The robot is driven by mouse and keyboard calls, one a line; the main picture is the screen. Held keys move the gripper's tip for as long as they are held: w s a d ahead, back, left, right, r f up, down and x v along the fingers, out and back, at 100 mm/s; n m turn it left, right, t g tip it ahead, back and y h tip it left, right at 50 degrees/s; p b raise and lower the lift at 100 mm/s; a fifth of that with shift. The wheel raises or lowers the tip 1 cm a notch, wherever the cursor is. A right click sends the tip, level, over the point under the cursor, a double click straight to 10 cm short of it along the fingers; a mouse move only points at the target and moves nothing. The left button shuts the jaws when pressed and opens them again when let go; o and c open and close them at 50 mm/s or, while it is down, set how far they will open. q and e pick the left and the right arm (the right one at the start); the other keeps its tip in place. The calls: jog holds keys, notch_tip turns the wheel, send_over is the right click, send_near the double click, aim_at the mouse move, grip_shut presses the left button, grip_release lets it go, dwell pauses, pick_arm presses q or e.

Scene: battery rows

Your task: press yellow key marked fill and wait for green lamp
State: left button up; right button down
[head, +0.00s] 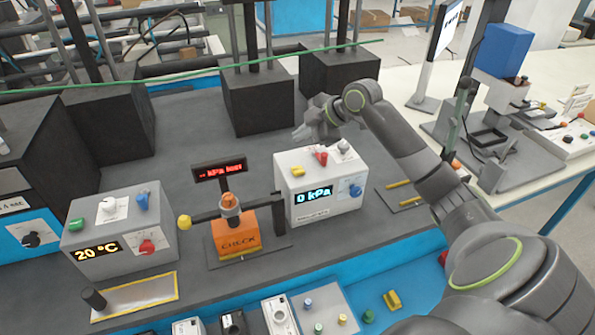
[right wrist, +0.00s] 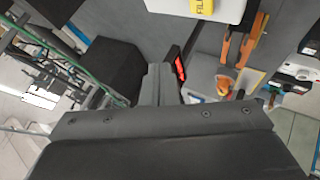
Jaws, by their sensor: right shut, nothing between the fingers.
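The yellow key (head: 297,170) sits on the sloped top of a white box (head: 292,205) whose display reads "0 kPa". In the right wrist view the yellow key (right wrist: 201,6) shows the letters FILL at the top edge. A red key (head: 321,157) is beside it on the box. My right gripper (head: 301,132) is shut and empty, above and behind the white box, apart from the yellow key. Its shut fingers also show in the right wrist view (right wrist: 158,82). I cannot make out a lit green lamp on the box. My left gripper is not in view.
An orange CHECK block (head: 234,240) with a black lever and yellow knob (head: 184,222) stands left of the white box. A red-lit display (head: 219,170) is behind it. A "20 °C" box (head: 120,238) stands farther left. Dark blocks (head: 257,105) line the back.

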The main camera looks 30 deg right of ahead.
jog(key=b, duration=0.5)
send_over(302, 170)
notch_tip(302, 170, down, 7)
jog(key=shift+r, duration=0.1)
jog(key=shift+f+b, duration=0.3)
jog(key=shift+f, duration=0.25)
jog(key=shift+f, duration=0.1)
dwell(1.1)
jog(key=shift+f, duration=0.3)
jog(key=shift+f, duration=0.45)
dwell(0.8)
jog(key=shift+r, duration=0.15)
jog(key=shift+r+p, duration=0.55)
jog(key=shift+r, duration=0.2)
